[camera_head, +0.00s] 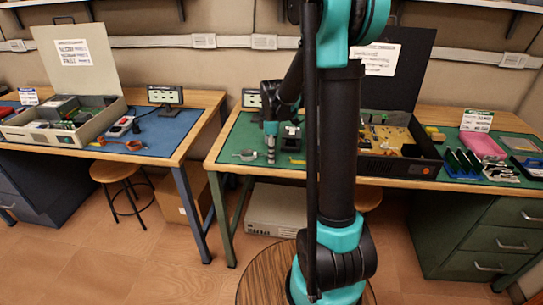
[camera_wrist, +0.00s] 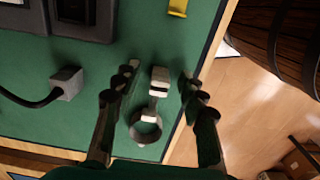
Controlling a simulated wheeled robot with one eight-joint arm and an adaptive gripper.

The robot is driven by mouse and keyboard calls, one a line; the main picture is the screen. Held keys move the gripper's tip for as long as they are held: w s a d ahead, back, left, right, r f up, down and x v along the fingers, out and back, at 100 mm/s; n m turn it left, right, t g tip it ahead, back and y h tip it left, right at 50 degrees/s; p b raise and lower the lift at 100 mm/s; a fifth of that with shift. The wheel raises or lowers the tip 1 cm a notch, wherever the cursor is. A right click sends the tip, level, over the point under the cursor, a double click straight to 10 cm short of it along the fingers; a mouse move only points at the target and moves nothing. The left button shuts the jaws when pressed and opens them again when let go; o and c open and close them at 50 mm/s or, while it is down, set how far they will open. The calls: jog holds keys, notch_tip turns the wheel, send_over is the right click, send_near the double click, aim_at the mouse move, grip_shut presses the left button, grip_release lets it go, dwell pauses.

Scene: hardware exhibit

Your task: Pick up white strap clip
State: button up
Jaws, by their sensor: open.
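The strap clip, a white block joined to a grey ring, lies on the green mat. It shows in the wrist view (camera_wrist: 148,118) and small in the head view (camera_head: 246,155), near the table's front edge. My gripper (camera_head: 271,156) points down over the mat, just right of the clip in the head view. In the wrist view my gripper (camera_wrist: 160,77) is open, with one dark finger on each side of the clip and nothing held. The gap in height between fingertips and clip is hard to judge.
A yellow piece (camera_wrist: 178,8) lies beyond the clip. A grey block with a black cable (camera_wrist: 67,84) and a dark box (camera_wrist: 84,14) lie to the left in the wrist view. A wooden barrel (camera_wrist: 285,40) stands beyond the table edge. An open case (camera_head: 400,135) stands right of my arm.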

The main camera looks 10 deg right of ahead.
jog(key=c, duration=0.9)
jog(key=shift+o, duration=0.2)
